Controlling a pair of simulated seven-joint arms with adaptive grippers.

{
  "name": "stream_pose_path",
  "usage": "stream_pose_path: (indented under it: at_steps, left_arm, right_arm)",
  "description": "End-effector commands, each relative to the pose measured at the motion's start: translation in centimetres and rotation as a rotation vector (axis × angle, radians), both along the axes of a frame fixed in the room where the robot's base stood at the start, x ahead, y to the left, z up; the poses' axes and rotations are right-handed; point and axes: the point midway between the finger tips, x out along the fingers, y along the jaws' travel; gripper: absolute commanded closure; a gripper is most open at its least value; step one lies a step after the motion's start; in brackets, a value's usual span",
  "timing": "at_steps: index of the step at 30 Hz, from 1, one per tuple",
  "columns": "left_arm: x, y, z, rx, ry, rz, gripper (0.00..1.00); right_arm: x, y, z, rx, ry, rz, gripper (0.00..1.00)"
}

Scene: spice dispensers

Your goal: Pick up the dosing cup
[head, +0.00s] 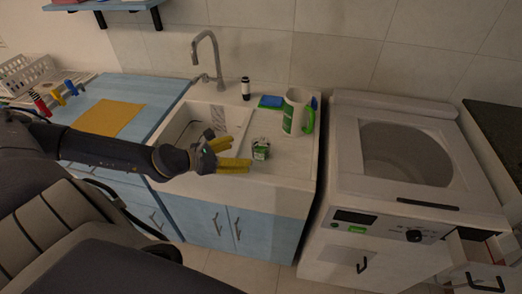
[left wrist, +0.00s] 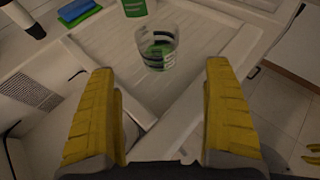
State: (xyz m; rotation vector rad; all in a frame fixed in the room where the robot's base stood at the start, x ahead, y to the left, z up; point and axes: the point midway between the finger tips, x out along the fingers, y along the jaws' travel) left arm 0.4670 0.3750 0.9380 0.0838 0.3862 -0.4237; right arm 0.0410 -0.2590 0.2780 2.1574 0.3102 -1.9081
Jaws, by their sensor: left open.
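The dosing cup (head: 261,149) is a small clear cup with green and dark markings. It stands upright on the white drainboard beside the sink basin. In the left wrist view the cup (left wrist: 157,49) is ahead of the fingertips, about midway between them. My left gripper (head: 235,154) has yellow fingers and is open and empty, just left of the cup. In the left wrist view its two fingers (left wrist: 162,75) are wide apart, with nothing between them.
A white and green detergent bottle (head: 293,112) stands behind the cup, near a blue and green sponge (head: 270,102). A washing machine (head: 348,192) stands to the right.

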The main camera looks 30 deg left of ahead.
Motion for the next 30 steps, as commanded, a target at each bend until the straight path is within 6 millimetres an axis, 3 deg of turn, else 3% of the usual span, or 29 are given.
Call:
stream_pose_path:
  at_steps: [15, 30]
  left_arm:
    - [3.5, -1.5, -1.5, 0.000, -0.002, 0.001, 0.15]
    - [5.2, -2.2, -2.4, -0.001, -0.001, 0.001, 0.15]
  right_arm:
    - [0.0, 0.1, 0.0, 0.001, -0.001, 0.000, 0.56]
    - [0.0, 0.5, 0.0, 0.005, -0.001, -0.001, 0.56]
